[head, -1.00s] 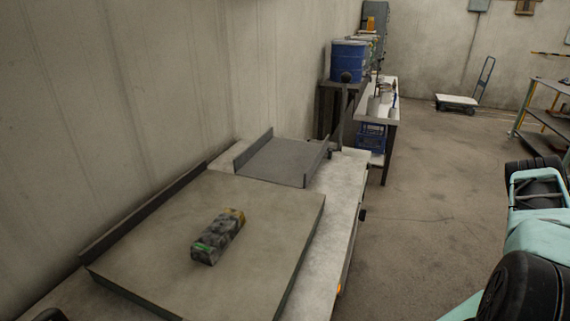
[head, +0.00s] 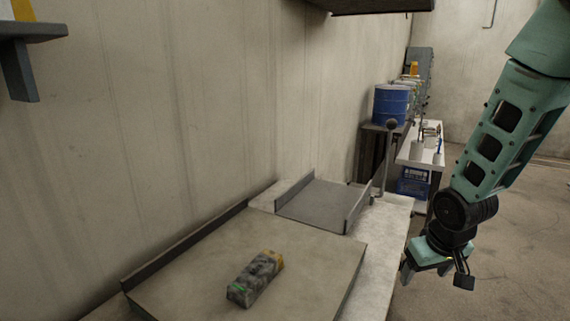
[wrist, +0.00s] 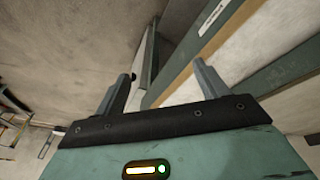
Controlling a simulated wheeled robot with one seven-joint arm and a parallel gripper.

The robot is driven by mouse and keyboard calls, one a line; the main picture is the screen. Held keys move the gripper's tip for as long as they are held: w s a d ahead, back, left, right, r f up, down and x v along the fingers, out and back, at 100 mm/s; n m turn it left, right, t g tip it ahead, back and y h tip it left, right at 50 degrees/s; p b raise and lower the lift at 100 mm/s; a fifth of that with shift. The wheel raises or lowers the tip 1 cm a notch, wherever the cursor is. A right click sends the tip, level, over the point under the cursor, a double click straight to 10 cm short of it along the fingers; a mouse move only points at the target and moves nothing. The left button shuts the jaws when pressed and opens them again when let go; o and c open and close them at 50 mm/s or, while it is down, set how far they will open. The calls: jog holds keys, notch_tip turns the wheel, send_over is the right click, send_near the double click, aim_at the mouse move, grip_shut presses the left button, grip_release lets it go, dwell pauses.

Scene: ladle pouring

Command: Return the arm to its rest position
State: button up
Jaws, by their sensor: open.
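My gripper (head: 434,275) is at the lower right of the head view, hanging at the end of my teal arm, off the right edge of the workbench (head: 387,235). Its two fingers are apart with nothing between them. In the wrist view my gripper (wrist: 160,88) shows both fingers spread and empty, with floor and the bench's side behind them. A dark, mottled block (head: 256,278) with a yellowish end and a green mark lies on the flat board on the bench, well left of my gripper.
A grey tray (head: 318,205) with raised sides sits on the bench behind the board. A blue drum (head: 391,104) stands farther back, with a blue crate (head: 412,187) below a white-topped table. A dark shelf (head: 372,5) juts from the wall above. Open floor (head: 510,245) lies right of the bench.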

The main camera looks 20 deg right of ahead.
jog(key=s+a+r+n+g+y+p, duration=0.1)
jog(key=s+a+r+n, duration=0.2)
jog(key=a, duration=0.6)
jog(key=s+a+r+n+y+p, duration=0.1)
jog(key=s+a+r, duration=0.1)
jog(key=a+r, duration=0.5)
jog(key=s+a+r+n+g+p, duration=0.1)
jog(key=s+a+n, duration=0.3)
jog(key=s+a, duration=0.7)
jog(key=shift+a+r+n+g+p, duration=0.3)
jog(key=shift+r+n+g+p, duration=0.1)
jog(key=shift+r+g, duration=0.15)
